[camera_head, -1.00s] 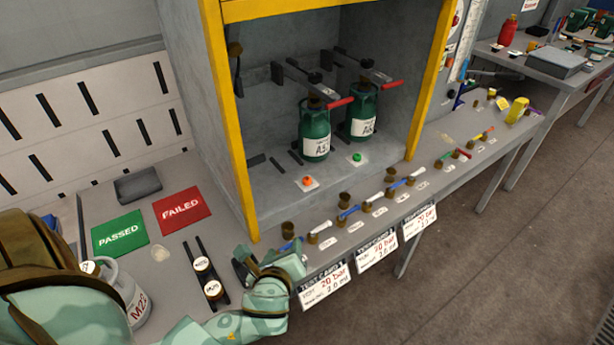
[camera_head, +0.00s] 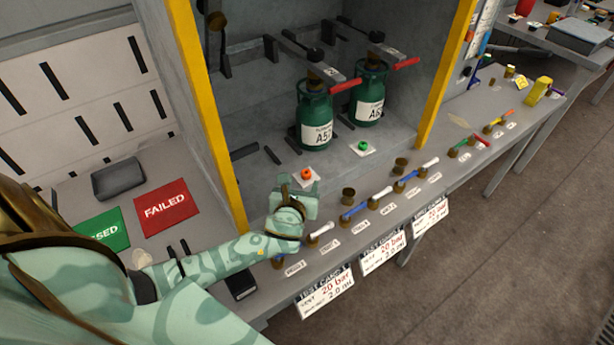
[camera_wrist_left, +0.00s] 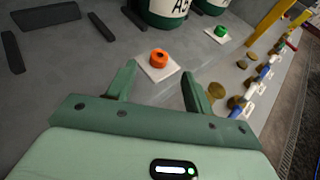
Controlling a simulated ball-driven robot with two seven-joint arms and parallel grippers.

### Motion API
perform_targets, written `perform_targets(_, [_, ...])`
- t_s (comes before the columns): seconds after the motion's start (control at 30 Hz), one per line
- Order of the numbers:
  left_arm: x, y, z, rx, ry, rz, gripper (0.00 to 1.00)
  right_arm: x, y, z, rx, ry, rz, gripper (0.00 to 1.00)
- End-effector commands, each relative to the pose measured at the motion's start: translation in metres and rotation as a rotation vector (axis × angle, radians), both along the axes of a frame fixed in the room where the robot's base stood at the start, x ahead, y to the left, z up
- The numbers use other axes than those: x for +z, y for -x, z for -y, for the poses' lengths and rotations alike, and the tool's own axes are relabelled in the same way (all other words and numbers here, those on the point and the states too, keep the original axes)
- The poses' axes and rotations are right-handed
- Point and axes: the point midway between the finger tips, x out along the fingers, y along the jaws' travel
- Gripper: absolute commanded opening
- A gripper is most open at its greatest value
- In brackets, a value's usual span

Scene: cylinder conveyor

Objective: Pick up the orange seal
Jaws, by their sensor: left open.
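The orange seal (camera_head: 306,174) is a small ring on a white square pad (camera_head: 296,182) on the grey floor of the yellow-framed booth. In the left wrist view the orange seal (camera_wrist_left: 159,55) lies on its white pad, just beyond and between the fingertips. My left gripper (camera_head: 297,182) is in front of the seal in the head view, and its open, empty fingers also show in the left wrist view (camera_wrist_left: 160,82). The fingers do not touch the seal. My right gripper is not in view.
A green seal (camera_head: 363,145) lies on another white pad to the right. Two green cylinders (camera_head: 315,115) (camera_head: 370,92) stand behind. Several brass fittings and tools line the front edge, including a brass piece (camera_head: 348,195). A yellow post (camera_head: 207,120) rises left of my gripper.

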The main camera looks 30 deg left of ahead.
Motion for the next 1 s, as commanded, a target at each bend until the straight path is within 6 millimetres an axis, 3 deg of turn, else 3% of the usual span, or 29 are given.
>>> perform_targets(0.17, [-0.005,-0.012,-0.006,0.001,0.000,0.000,0.52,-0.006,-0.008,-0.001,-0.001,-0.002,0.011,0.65])
perform_targets(0.43, [-0.021,-0.048,-0.021,0.001,0.000,-0.001,0.52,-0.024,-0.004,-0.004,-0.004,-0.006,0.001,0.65])
perform_targets(0.73, [-0.020,-0.053,-0.023,0.000,0.001,-0.001,0.52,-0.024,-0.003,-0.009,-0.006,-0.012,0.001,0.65])
perform_targets(0.9, [-0.020,-0.053,-0.023,0.000,0.001,-0.001,0.05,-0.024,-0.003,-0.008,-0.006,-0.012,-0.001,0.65])
perform_targets(1.0, [-0.020,-0.053,-0.023,0.000,0.001,-0.001,0.04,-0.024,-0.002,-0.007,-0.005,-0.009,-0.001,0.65])
